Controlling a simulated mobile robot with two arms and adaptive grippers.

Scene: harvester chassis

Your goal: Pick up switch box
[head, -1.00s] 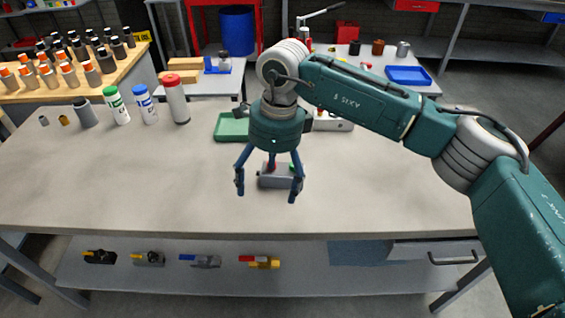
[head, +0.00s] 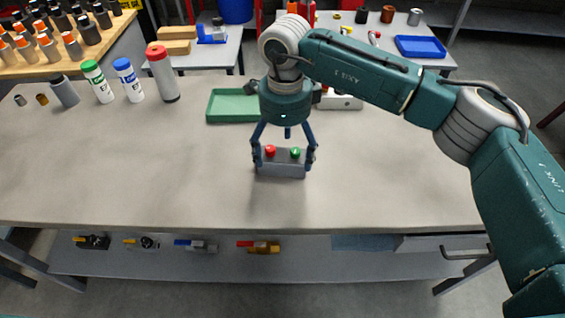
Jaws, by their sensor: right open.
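The switch box (head: 282,168) is a small grey box with a red button on its left and a green button on its right. My right gripper (head: 283,160) is open above and around the box, pointing down. One finger is at the box's left end and the other at its right end. I cannot tell whether the fingers touch it. My left gripper is not in view.
A green tray (head: 228,106) and a pale box (head: 341,102) stand behind my right gripper. Several bottles and cylinders, including a red-capped one (head: 163,75), stand at the back left. The bench's front left and right are clear. Valves lie on the lower shelf (head: 330,268).

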